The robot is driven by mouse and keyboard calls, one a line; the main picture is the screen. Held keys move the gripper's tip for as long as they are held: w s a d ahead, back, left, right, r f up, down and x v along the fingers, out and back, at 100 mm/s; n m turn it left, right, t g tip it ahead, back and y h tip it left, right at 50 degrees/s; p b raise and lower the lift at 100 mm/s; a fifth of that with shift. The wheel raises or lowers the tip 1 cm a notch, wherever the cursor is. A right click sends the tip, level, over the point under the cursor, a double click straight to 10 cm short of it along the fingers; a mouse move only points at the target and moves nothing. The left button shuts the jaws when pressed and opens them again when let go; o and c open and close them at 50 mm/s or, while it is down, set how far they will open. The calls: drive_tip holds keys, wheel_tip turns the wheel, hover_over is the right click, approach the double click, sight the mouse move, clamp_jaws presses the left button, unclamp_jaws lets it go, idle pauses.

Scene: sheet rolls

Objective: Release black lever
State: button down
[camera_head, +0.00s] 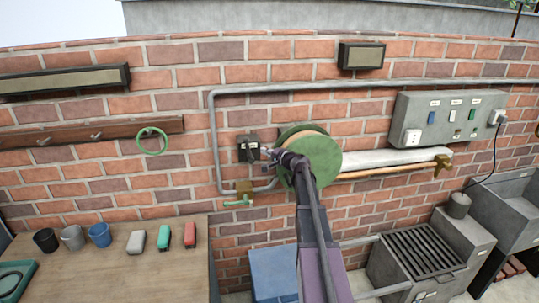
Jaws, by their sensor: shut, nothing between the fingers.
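A small black box (248,148) is fixed to the brick wall left of the green disc. It appears to carry the black lever, but the lever itself is too small to make out. My gripper (267,152) is at the right edge of this box, shut with nothing seen in it. It is too small to tell whether it touches the box. My arm comes up from the bottom and crosses in front of the green disc (326,160), hiding part of it.
A grey pipe (213,140) runs around the box, with a brass valve (244,188) below. A white roll (385,158) extends right of the disc. A wooden table (110,262) with cups and small blocks stands at lower left. A grey switch panel (410,118) is at right.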

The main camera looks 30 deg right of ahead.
sight(248, 149)
drive_tip(key=shift+x, duration=3.05)
drive_tip(key=shift+s+d+r, duration=0.1)
drive_tip(key=shift+d, duration=0.1)
